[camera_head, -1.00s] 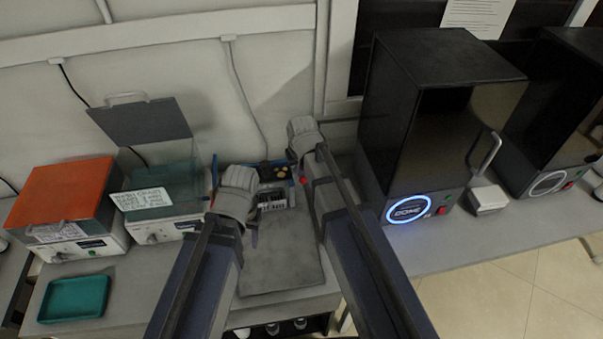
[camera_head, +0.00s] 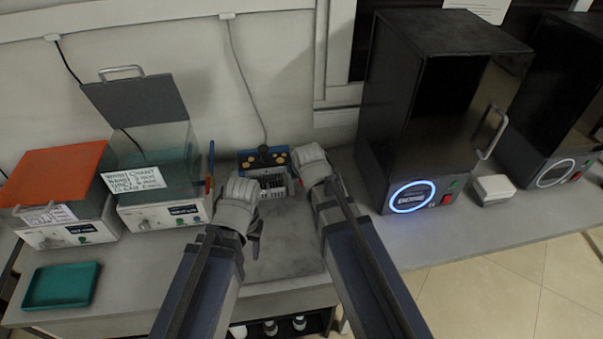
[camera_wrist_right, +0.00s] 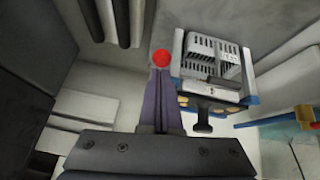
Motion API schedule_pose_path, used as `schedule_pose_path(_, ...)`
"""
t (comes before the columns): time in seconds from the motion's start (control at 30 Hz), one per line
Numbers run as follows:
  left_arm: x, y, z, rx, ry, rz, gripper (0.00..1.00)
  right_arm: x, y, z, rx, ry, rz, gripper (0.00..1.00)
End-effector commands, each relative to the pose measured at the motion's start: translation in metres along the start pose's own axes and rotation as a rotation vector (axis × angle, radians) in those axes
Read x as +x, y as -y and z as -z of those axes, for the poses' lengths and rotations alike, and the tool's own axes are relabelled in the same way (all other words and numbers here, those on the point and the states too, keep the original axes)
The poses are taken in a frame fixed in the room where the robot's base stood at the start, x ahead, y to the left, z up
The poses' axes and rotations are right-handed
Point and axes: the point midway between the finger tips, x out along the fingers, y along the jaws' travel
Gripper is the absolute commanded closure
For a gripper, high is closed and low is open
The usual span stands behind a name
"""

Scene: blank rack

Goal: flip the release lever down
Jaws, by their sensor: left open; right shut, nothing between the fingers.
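A blue-framed rack device (camera_head: 264,160) stands at the back of the bench, with gold buttons and a dark knob on top. It also shows in the right wrist view (camera_wrist_right: 248,99) with its white slotted rack (camera_wrist_right: 212,58). A round red knob (camera_wrist_right: 161,57) sits beside it, just beyond my right fingertips; whether they touch it I cannot tell. Any lever arm under the knob is hidden. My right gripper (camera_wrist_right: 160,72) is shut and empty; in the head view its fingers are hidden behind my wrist. My left gripper (camera_head: 256,238) is open and empty, in front of the device.
A lidded bath (camera_head: 160,190) and an orange-topped box (camera_head: 60,180) stand left, with a green tray (camera_head: 62,285) in front. A black cabinet (camera_head: 440,100) with a lit blue ring stands right.

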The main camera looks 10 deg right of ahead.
Motion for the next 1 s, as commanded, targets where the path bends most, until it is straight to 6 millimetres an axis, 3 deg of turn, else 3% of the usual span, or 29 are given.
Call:
schedule_pose_path(0.03,0.009,-0.001,0.001,0.0,0.0,0.0,0.5,0.006,0.001,-0.007,0.0,0.001,0.0,1.0)
schedule_pose_path(0.3,0.023,-0.002,0.001,0.0,0.0,0.0,0.5,0.016,0.003,-0.018,0.0,0.003,0.0,1.0)
schedule_pose_path(1.0,0.03,-0.003,0.002,0.0,0.0,0.0,0.5,0.021,0.005,-0.024,0.001,0.008,0.006,1.0)
